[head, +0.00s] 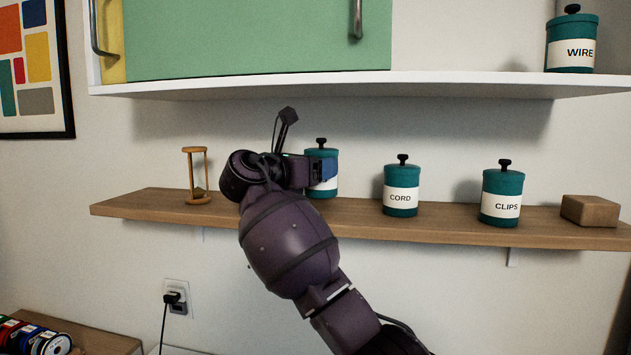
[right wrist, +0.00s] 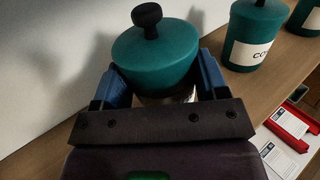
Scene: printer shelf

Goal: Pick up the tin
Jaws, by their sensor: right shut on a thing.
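A teal tin (head: 321,186) with a black knob and a white label band stands on the wooden shelf, partly hidden behind my right gripper. My right gripper (head: 322,166) is at this tin. In the right wrist view its two blue fingers (right wrist: 158,88) are closed on either side of the tin (right wrist: 155,52), just below the lid. Whether the tin touches the shelf is hidden. Other teal tins stand to the right: one labelled CORD (head: 401,188) and one labelled CLIPS (head: 502,195). A WIRE tin (head: 572,42) stands on the upper shelf. My left gripper is not in view.
The wooden shelf (head: 350,216) also holds an hourglass (head: 197,176) at the left and a wooden block (head: 590,210) at the right. The white upper shelf (head: 300,88) overhangs above. A socket with a plug (head: 177,299) is on the wall below.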

